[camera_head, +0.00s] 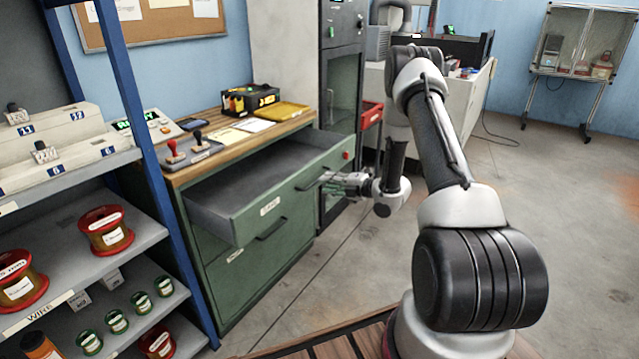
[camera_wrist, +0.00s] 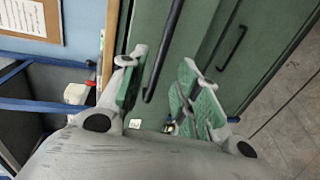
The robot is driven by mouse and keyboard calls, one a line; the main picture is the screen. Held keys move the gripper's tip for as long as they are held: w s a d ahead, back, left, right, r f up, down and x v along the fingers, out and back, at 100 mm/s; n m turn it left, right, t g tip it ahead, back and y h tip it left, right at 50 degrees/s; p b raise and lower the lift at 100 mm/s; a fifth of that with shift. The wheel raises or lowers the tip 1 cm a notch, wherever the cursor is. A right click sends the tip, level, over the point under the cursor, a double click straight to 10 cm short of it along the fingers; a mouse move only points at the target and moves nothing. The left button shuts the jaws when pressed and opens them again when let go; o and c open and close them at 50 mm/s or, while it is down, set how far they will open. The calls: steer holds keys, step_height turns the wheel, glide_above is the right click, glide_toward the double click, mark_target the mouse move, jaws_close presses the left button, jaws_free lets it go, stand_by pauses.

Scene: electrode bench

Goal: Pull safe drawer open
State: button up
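The top drawer (camera_head: 268,165) of the green cabinet (camera_head: 262,275) stands pulled out, and its grey inside looks empty. A small label (camera_head: 270,206) is on its front, too small to read surely. My gripper (camera_head: 330,183) is at the right part of the drawer front, by its dark handle. In the wrist view my gripper (camera_wrist: 162,88) has its two green-padded fingers spread apart. The dark handle bar (camera_wrist: 165,50) runs between them, with a gap on each side. Whether a pad touches it is not clear.
A lower drawer handle (camera_head: 271,229) sits below on the cabinet. The wooden top (camera_head: 190,172) holds stamps, papers, a yellow tray (camera_head: 282,111) and a black-yellow box. A blue-framed shelf (camera_head: 150,150) stands close at left. Floor to the right is clear.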

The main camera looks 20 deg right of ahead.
steer(key=v, duration=0.6)
stand_by(0.3)
